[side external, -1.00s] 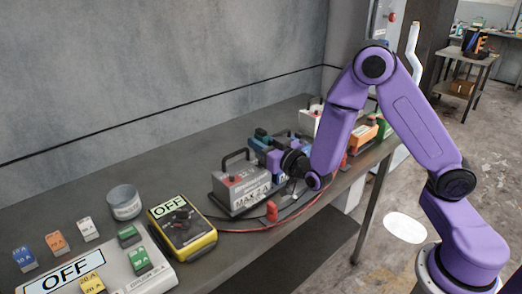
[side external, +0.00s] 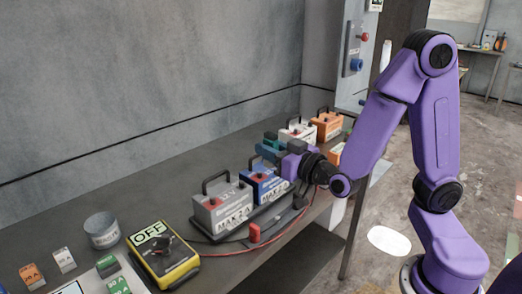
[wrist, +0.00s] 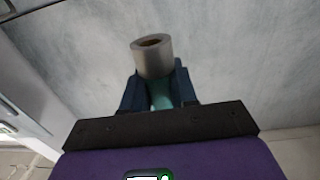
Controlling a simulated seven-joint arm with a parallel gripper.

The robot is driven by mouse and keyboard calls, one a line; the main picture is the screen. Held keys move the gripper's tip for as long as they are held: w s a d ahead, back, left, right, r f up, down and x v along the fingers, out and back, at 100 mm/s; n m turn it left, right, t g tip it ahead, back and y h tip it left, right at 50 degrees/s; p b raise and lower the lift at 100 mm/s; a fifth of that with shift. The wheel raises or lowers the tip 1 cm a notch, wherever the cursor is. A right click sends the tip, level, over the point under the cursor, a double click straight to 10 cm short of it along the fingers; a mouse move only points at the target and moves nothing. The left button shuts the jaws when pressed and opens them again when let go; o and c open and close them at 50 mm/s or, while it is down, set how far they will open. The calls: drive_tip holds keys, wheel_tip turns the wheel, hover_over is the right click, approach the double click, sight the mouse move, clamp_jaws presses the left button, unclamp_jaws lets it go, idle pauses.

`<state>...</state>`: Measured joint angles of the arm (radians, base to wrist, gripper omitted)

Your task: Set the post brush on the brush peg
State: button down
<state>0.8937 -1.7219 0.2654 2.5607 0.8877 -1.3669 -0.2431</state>
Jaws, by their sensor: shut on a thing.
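My gripper (wrist: 160,92) is shut on the post brush (wrist: 152,60), which shows in the wrist view as a grey, hollow-ended cylinder above a teal part between the dark blue fingers. In the side external view my gripper (side external: 270,152) is behind and right of the blue battery, pointing left, with teal showing at its fingers. The brush cannot be clearly told apart there. I cannot make out the brush peg in either view.
A grey battery (side external: 222,208) and a blue battery (side external: 264,184) stand on a dark tray; white (side external: 298,132) and orange (side external: 327,124) batteries stand behind. A yellow OFF meter (side external: 163,256), a grey tin (side external: 102,230) and a red clamp (side external: 254,233) are nearer. The back-left bench is clear.

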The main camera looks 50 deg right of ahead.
sight(278, 142)
drive_tip(key=shift+s+d+r, duration=0.1)
drive_tip(key=shift+s+r, duration=0.25)
drive_tip(key=shift+s, duration=0.35)
drive_tip(key=shift+s+d+r, duration=0.1)
drive_tip(key=shift+s+r, duration=0.2)
drive_tip(key=shift+s, duration=0.4)
drive_tip(key=shift+s+r, duration=0.35)
drive_tip(key=shift+s, duration=0.35)
drive_tip(key=shift+r, duration=2)
drive_tip(key=shift+h, duration=0.3)
drive_tip(key=w+f, duration=0.1)
drive_tip(key=f, duration=0.2)
drive_tip(key=w+f, duration=0.1)
drive_tip(key=f, duration=0.2)
drive_tip(key=w+f, duration=0.1)
drive_tip(key=f, duration=0.2)
drive_tip(key=shift+w+d+f, duration=0.1)
drive_tip(key=shift+d+f, duration=0.2)
drive_tip(key=shift+y, duration=0.6)
drive_tip(key=shift+d+f, duration=0.25)
drive_tip(key=shift+f, duration=1.3)
drive_tip(key=shift+d+f, duration=0.2)
drive_tip(key=shift+f, duration=1.3)
drive_tip(key=shift+d+f, duration=0.25)
drive_tip(key=shift+f, duration=1.3)
drive_tip(key=shift+f, duration=0.1)
